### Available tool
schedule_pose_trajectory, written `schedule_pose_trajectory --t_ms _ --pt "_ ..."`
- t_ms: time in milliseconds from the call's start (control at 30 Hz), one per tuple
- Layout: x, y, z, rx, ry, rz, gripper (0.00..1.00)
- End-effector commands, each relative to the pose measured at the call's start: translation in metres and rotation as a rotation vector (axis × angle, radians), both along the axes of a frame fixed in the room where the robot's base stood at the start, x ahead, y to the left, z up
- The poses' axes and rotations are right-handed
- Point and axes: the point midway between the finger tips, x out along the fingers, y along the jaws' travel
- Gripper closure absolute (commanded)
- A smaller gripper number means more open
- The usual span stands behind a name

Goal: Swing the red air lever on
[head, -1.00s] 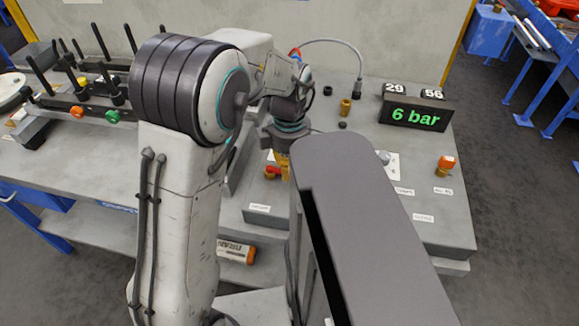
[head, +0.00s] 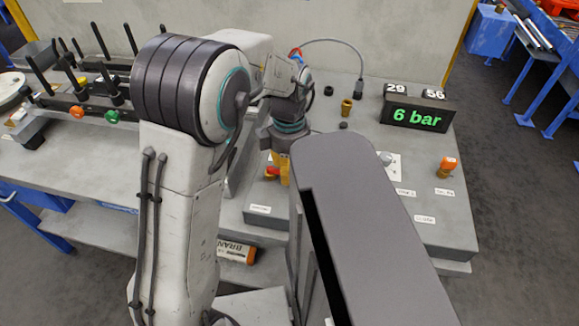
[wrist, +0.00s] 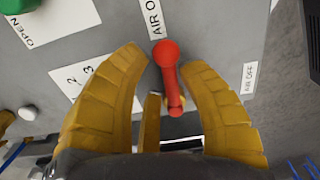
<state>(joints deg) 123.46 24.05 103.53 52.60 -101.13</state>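The red air lever (wrist: 170,78) stands between my gripper's two yellow fingers in the wrist view. Its round red end is just below the AIR ON label (wrist: 155,18); the AIR OFF label (wrist: 249,78) lies to the right, outside the right finger. My gripper (wrist: 176,62) is open, with a finger on each side of the lever and visible gaps on both sides. In the head view, part of the red lever (head: 272,171) shows at the yellow fingers of my gripper (head: 281,174). My arm hides much of this area.
A display (head: 418,114) reads 6 bar at the back right. An orange-topped knob (head: 448,164) stands on the right of the grey bench. In the wrist view, a green knob (wrist: 18,5) and a white button (wrist: 28,113) are left of the fingers.

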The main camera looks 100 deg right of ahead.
Motion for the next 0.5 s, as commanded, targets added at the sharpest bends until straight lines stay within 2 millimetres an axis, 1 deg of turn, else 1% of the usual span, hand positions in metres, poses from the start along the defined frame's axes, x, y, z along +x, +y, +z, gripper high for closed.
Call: schedule_pose_trajectory --t_ms 33,100,133,367,500 --pt "-0.0004 0.0001 0.0009 -0.001 0.000 -0.001 0.60" --pt "-0.0006 0.0001 0.0014 -0.002 0.001 -0.001 0.54" --pt "-0.0006 0.0001 0.0016 -0.002 0.001 -0.001 0.53" --pt "-0.0009 0.0001 0.0030 -0.002 0.002 -0.001 0.53" --pt "-0.0016 -0.0007 0.0104 -0.005 0.003 -0.001 0.53"
